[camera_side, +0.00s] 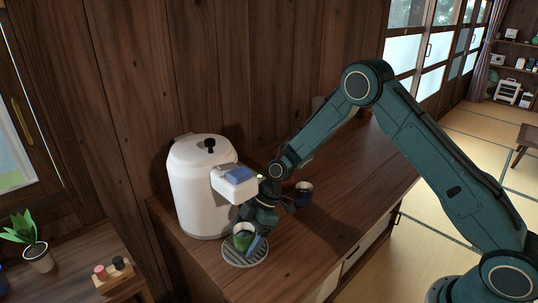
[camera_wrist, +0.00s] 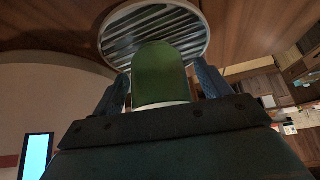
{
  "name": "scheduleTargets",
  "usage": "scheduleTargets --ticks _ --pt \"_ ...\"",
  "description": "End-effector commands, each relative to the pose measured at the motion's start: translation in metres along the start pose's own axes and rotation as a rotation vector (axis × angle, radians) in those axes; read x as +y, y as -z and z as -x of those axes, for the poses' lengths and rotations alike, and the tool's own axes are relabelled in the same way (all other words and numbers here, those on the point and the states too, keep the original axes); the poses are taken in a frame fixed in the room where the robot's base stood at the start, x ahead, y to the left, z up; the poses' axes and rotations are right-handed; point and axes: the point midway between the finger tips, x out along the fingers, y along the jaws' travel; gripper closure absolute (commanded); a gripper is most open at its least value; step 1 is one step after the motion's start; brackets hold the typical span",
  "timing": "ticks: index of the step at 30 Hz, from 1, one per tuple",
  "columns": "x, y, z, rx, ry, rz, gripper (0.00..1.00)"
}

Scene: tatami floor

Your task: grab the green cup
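The green cup (camera_side: 243,241) stands at the round metal grate (camera_side: 258,257) under the white machine's spout. In the wrist view the cup (camera_wrist: 160,75) is between the two blue-grey fingers of my gripper (camera_wrist: 162,82), with the grate (camera_wrist: 115,35) behind it. One finger is on each side of the cup, very close to its wall. I cannot tell whether both fingers press on it. In the side view my gripper (camera_side: 252,240) reaches down at the cup, and one finger shows at its right side.
The white machine (camera_side: 200,190) stands close behind and left of the cup, its spout just above my gripper. A dark blue cup (camera_side: 304,194) stands farther right on the wooden counter (camera_side: 340,215). The counter's front right is clear. A potted plant (camera_side: 38,257) is at far left.

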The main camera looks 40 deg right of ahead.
Motion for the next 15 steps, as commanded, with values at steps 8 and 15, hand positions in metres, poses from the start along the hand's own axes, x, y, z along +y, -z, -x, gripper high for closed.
scheduleTargets --ticks 8,15 --pt "0.0001 0.0002 0.0003 0.001 -0.001 0.000 0.77" --pt "0.0001 0.0002 0.0004 0.000 0.000 0.000 0.78"
